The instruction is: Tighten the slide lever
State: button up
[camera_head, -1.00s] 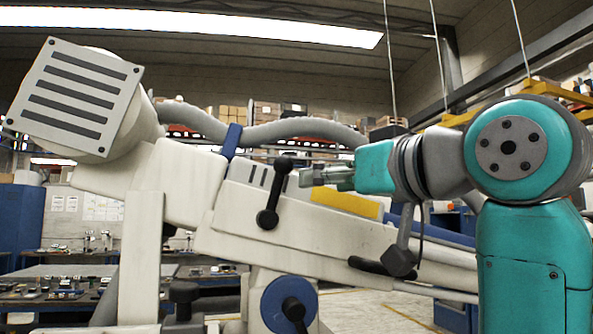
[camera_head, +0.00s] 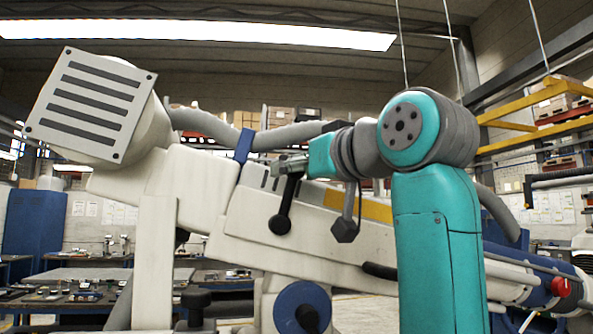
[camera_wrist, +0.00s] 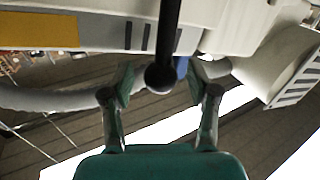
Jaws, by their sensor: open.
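The slide lever is a black bar with a rounded knob at each end, on the side of the pale microscope arm (camera_head: 270,225). In the head view the slide lever (camera_head: 284,208) stands nearly upright, leaning slightly right; its upper end is partly hidden by my gripper (camera_head: 291,165). In the wrist view the slide lever's near knob (camera_wrist: 159,79) lies between the two fingers of my gripper (camera_wrist: 160,82). A gap shows on each side of the knob. My gripper is open and holds nothing.
A slotted square head (camera_head: 90,105) is at the upper left. A grey hose (camera_head: 290,132) with a blue strap (camera_head: 244,146) runs above the arm. A yellow panel (camera_head: 375,210) lies right of the lever, and a blue round knob (camera_head: 302,306) is below it.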

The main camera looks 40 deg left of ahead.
jog(key=shift+w+a, duration=0.1)
jog(key=shift+a, duration=0.3)
jog(key=shift+c, duration=0.2)
grip_shut()
